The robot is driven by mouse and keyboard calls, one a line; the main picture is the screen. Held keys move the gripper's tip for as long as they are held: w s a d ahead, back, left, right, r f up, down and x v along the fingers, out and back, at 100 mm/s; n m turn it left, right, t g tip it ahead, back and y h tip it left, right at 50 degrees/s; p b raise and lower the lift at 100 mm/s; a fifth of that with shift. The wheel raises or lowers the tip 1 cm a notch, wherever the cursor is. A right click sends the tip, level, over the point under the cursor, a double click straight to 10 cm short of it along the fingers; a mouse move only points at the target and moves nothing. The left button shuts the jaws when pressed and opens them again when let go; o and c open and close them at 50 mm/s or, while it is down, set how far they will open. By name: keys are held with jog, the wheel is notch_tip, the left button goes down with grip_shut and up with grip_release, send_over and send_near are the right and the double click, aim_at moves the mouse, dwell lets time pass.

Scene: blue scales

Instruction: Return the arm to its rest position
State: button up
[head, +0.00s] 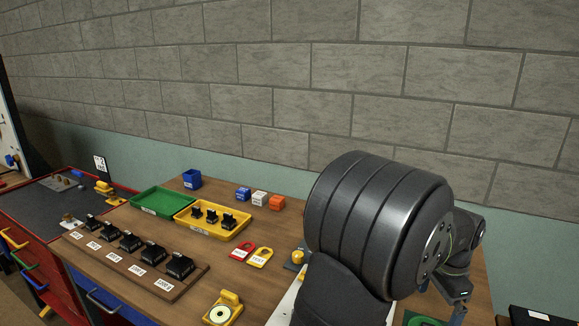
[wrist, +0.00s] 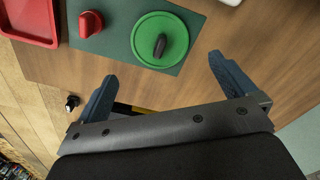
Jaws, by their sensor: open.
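My gripper (wrist: 165,85) shows in the wrist view with its two blue fingers spread wide apart and nothing between them. It hangs over the wooden table (wrist: 185,95) near the table's front edge. In the head view my dark arm fills the right side of the picture and hides much of the table there. Only a small part of my gripper shows at the lower right of the head view, below the arm.
A green disc with a dark knob (wrist: 160,42) and a red knob (wrist: 90,22) sit on a dark green mat, beside a red tray (wrist: 30,20). A green tray (head: 160,201), a yellow tray (head: 190,226) and a blue bin (head: 192,179) stand left of my arm.

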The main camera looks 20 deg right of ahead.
aim_at(430, 324)
notch_tip(430, 324, down, 7)
jog(key=shift+f, duration=0.15)
jog(key=shift+r, duration=1.75)
jog(key=shift+f, duration=0.15)
